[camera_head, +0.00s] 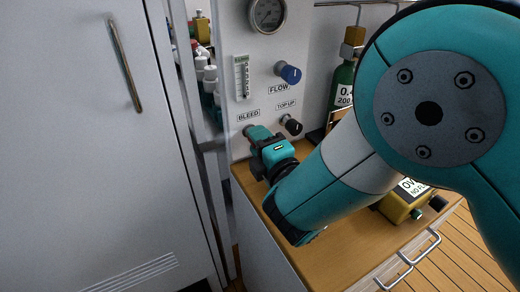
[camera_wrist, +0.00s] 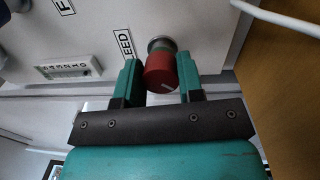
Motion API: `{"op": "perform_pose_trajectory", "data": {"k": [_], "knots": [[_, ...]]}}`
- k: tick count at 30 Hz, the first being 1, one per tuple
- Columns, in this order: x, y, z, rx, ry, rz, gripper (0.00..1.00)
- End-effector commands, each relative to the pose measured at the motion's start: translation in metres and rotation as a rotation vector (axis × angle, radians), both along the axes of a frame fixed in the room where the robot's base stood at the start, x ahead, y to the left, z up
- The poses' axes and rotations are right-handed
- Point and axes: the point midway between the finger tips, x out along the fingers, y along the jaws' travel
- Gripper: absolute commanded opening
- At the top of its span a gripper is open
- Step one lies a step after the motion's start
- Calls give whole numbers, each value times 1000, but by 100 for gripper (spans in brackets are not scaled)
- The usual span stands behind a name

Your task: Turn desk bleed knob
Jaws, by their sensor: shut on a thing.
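The bleed knob (camera_wrist: 160,74) is a red cylinder with a pale line on its face, mounted on a metal collar on the panel. In the wrist view it sits between the two teal fingers of my gripper (camera_wrist: 159,80), which are shut on its sides. In the head view my gripper (camera_head: 258,137) reaches the panel (camera_head: 240,180) just under the BLEED label (camera_head: 248,116) and hides most of the knob there. The label is partly visible beside the left finger in the wrist view.
A blue FLOW knob (camera_head: 289,73) and a black TOP UP knob (camera_head: 292,125) are close by on the right. A flowmeter (camera_head: 242,78) and gauge (camera_head: 267,14) are above. A yellow box (camera_head: 400,204) lies on the wooden desk. A grey cabinet door (camera_head: 75,150) stands left.

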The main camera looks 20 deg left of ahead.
Motion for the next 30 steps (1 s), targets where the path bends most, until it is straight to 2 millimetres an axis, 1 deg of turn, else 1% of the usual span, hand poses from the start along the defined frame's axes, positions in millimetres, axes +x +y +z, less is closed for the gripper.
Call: {"op": "perform_pose_trajectory", "data": {"k": [1, 9, 15, 23, 30], "knots": [[1, -1, -4, 28, 32, -3, 11], [1, -1, -4, 178, 208, -2, 11], [1, -1, -3, 259, 304, -3, 11], [0, -1, -3, 318, 377, -2, 11], [0, -1, -2, 333, 395, -2, 11]]}}
